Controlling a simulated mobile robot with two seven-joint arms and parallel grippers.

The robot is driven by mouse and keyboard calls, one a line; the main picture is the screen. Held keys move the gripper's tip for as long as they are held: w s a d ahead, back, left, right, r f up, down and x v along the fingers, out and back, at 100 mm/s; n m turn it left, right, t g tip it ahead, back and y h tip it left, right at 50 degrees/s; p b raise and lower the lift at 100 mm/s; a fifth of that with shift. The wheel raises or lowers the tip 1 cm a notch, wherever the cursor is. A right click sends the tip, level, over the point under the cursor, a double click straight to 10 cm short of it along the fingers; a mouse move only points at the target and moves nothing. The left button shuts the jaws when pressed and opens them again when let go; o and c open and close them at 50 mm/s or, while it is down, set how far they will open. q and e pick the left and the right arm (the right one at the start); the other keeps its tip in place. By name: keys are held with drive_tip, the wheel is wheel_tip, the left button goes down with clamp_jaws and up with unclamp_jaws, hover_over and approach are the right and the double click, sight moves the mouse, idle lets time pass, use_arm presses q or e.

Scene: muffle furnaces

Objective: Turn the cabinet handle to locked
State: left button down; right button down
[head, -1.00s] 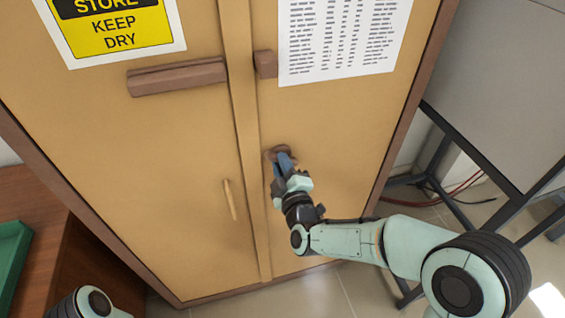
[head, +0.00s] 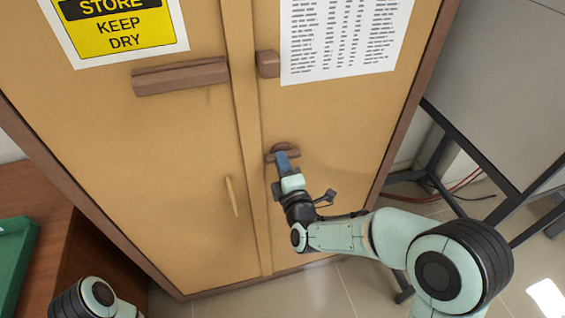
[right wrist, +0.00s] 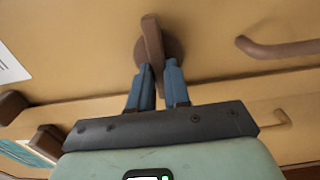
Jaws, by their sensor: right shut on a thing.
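The cabinet (head: 190,140) has two tan doors with a brown frame. Its brown turning handle (head: 270,158) sits on the right-hand door near the centre seam. In the right wrist view the handle (right wrist: 152,40) is a bar on a round base, its lower end between the blue fingers. My right gripper (head: 284,160) is shut on this handle; its fingers (right wrist: 158,85) also show in the right wrist view. The fingers partly hide the handle in the head view. My left gripper is out of view; only part of my left arm shows at the lower left.
A brown bar (head: 180,77) crosses the left door, and a brown block (head: 267,63) sits on the right door. A thin pull handle (head: 231,195) is on the left door. A green tray (head: 14,260) lies at the left. A dark-framed table (head: 480,160) stands at the right.

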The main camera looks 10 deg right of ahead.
idle(0.3)
drive_tip(key=c, duration=1.1)
unclamp_jaws()
use_arm(q)
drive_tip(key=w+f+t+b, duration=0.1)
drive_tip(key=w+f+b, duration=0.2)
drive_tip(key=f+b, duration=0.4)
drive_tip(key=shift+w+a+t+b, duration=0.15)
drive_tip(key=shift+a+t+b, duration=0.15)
drive_tip(key=shift+b, duration=0.3)
use_arm(e)
drive_tip(key=shift+s+d, duration=0.15)
drive_tip(key=shift+s, duration=3.2)
drive_tip(key=shift+s+d, duration=0.1)
drive_tip(key=shift+s, duration=3.25)
